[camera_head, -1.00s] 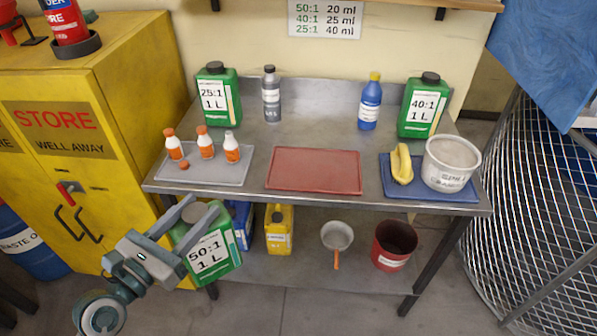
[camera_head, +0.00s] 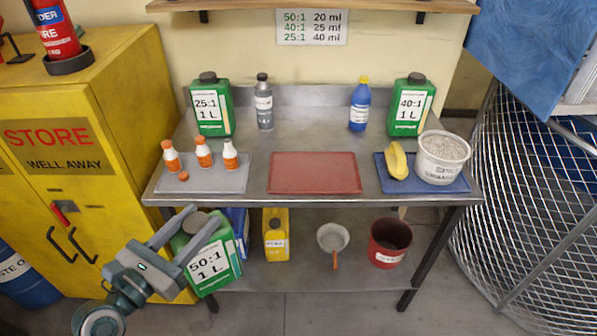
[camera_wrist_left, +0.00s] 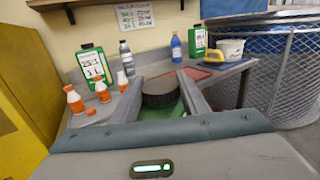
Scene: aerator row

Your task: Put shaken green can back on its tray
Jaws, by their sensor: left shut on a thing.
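My left gripper (camera_head: 186,232) is shut on the green can labelled 50:1 1 L (camera_head: 214,262), near its dark cap. It holds the can upright, slightly tilted, in front of the bench's left front corner and below the top's height. In the left wrist view the round black cap (camera_wrist_left: 160,91) sits between the two fingers, with a little green below it. An empty red tray (camera_head: 314,173) lies at the middle of the bench top. A blue tray (camera_head: 421,187) is on the right. My right gripper is not in view.
Green cans 25:1 (camera_head: 211,106) and 40:1 (camera_head: 411,106) stand at the back with a grey bottle (camera_head: 264,103) and a blue bottle (camera_head: 359,106). A yellow cabinet (camera_head: 125,130) stands left.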

